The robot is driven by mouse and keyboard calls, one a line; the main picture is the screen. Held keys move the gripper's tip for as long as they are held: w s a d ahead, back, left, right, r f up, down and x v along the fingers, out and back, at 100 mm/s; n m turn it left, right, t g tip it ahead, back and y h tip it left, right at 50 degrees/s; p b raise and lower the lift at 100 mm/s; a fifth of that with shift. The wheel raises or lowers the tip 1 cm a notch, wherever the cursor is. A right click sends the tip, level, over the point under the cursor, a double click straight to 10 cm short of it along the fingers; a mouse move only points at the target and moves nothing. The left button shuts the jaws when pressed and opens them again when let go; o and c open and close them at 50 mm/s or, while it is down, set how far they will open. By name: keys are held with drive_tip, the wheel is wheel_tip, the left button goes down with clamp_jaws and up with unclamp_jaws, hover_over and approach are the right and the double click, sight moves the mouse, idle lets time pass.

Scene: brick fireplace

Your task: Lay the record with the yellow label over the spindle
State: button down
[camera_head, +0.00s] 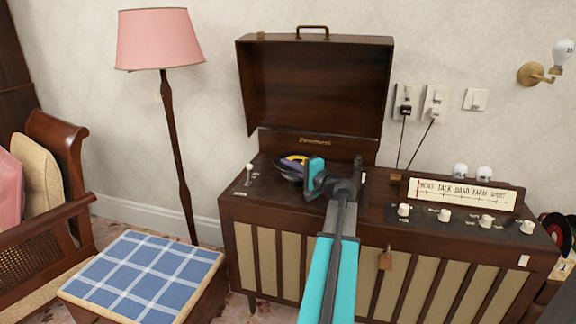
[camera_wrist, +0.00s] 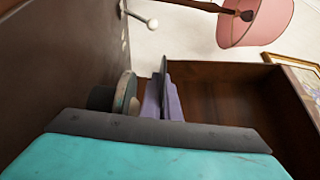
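My gripper (camera_head: 293,164) is over the left part of the record player's deck. Its purple fingers (camera_wrist: 163,100) appear shut on a thin black record (camera_wrist: 163,68), seen edge-on in the wrist view. In the head view the record's yellow label (camera_head: 297,158) shows partly behind a finger. A round turntable part with a pale rim (camera_wrist: 123,92) lies beside the record in the wrist view, roughly parallel to it and apart by a small gap. The spindle is not clearly visible.
The raised lid (camera_head: 315,85) stands behind the deck. A white-tipped lever (camera_head: 249,172) stands at the deck's left. The radio panel (camera_head: 462,194) with several knobs is at the right. A pink lamp (camera_head: 160,40) and a blue checked stool (camera_head: 140,275) stand left.

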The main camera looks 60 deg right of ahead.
drive_tip(key=shift+f+b, duration=0.35)
drive_tip(key=shift+f, duration=0.35)
drive_tip(key=shift+b, duration=0.9)
idle(4.0)
drive_tip(key=shift+f, duration=0.4)
idle(0.4)
drive_tip(key=c, duration=1.9)
unclamp_jaws()
drive_tip(key=shift+a, duration=0.1)
drive_tip(key=shift+c, duration=0.2)
drive_tip(key=shift+f, duration=0.1)
drive_tip(key=shift+s+a+f, duration=0.1)
drive_tip(key=shift+f, duration=0.1)
drive_tip(key=v, duration=0.4)
drive_tip(key=p+v, duration=0.1)
drive_tip(key=v, duration=0.4)
drive_tip(key=r+v, duration=0.1)
drive_tip(key=v, duration=0.3)
drive_tip(key=shift+s+p, duration=0.3)
